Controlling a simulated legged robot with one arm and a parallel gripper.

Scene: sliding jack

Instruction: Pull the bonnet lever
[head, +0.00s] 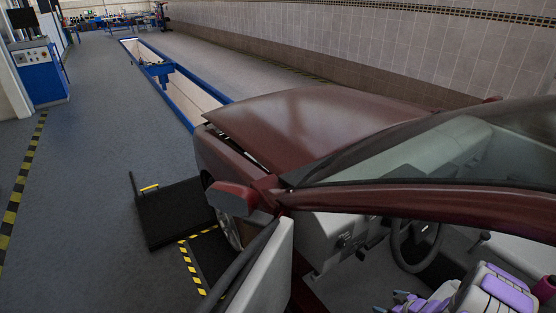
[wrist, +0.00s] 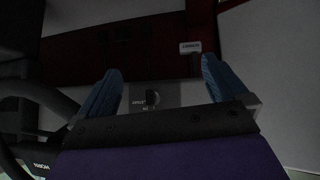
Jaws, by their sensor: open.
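In the wrist view a small dark knob-like lever (wrist: 152,97) sits on a grey panel (wrist: 172,93) with tiny lettering beside it. It looks like the bonnet lever, but the lettering is too small to read. My gripper (wrist: 163,84) is open, its blue fingers on either side of the lever in the picture, with no visible contact. How far the fingers are from it, I cannot tell. In the head view my gripper (head: 388,301) is low inside the dark red car, below the dashboard. The bonnet (head: 320,125) shows a dark gap along its near side edge.
The steering wheel (head: 415,245) is close by, and its rim also shows in the wrist view (wrist: 30,100). The open car door (head: 262,270) stands at the left. A small white label (wrist: 190,47) is on the dark red sill area. A black ramp (head: 175,212) lies outside.

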